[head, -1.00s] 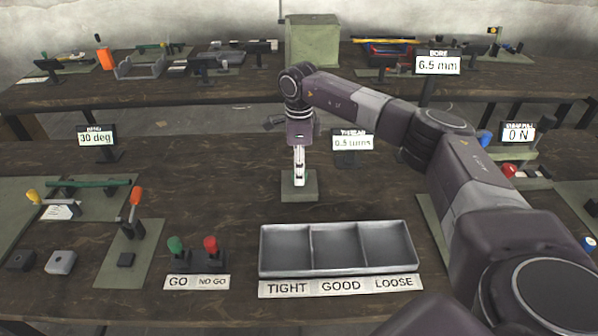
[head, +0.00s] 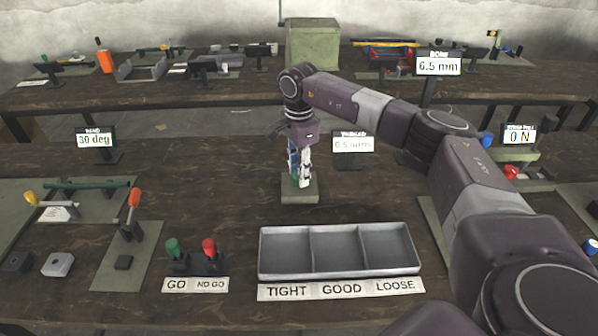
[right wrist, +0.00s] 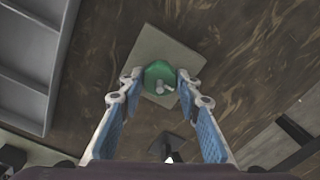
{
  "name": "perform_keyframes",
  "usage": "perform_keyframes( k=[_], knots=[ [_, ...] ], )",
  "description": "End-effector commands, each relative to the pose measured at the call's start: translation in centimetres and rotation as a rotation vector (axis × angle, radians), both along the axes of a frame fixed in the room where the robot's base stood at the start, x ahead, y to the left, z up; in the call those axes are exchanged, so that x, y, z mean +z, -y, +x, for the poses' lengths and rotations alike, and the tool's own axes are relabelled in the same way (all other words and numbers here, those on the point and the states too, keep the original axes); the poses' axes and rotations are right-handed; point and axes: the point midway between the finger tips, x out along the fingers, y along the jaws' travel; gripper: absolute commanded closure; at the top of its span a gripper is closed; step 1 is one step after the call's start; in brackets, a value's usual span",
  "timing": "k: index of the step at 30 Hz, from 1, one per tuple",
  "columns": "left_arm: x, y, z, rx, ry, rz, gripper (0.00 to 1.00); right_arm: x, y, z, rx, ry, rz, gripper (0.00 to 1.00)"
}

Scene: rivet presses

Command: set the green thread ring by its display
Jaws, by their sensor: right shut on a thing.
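The green thread ring (right wrist: 160,72) sits over the middle of a grey-green square base plate (head: 300,196), with a pale post end showing at its centre. My right gripper (head: 300,181) points down over the plate. Its two fingertips are shut on the ring from both sides in the right wrist view. In the head view the fingers hide most of the ring. The thread display (head: 353,143) stands behind and right of the plate; it seems to read 0.5 turns, small and blurred. My left gripper is not in view.
A three-part tray (head: 338,252) labelled TIGHT, GOOD, LOOSE lies in front. The GO and NO GO gauges (head: 192,258) stand to its left. The 30 deg display (head: 97,141) is at the left.

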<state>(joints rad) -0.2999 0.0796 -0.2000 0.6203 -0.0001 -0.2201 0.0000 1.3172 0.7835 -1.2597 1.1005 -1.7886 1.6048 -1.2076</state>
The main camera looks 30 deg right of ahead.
Motion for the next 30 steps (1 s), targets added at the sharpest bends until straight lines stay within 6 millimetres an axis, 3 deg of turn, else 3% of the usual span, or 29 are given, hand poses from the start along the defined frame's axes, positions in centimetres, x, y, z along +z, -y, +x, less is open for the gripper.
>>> perform_keyframes(
  k=[8,9,13,23,30],
  knots=[
    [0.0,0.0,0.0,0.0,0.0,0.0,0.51,0.2,0.1,0.1,-0.002,0.005,0.0,0.93],
    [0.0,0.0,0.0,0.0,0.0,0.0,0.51,0.2,0.1,0.1,-0.002,0.005,0.0,0.67],
    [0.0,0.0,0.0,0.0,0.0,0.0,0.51,0.2,0.1,0.1,-0.002,0.004,0.0,0.52],
    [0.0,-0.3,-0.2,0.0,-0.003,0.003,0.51,0.3,0.0,0.1,-0.002,0.002,0.0,0.51],
    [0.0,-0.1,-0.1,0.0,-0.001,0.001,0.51,3.9,0.0,0.2,-0.001,0.006,0.001,0.51]
  ],
)
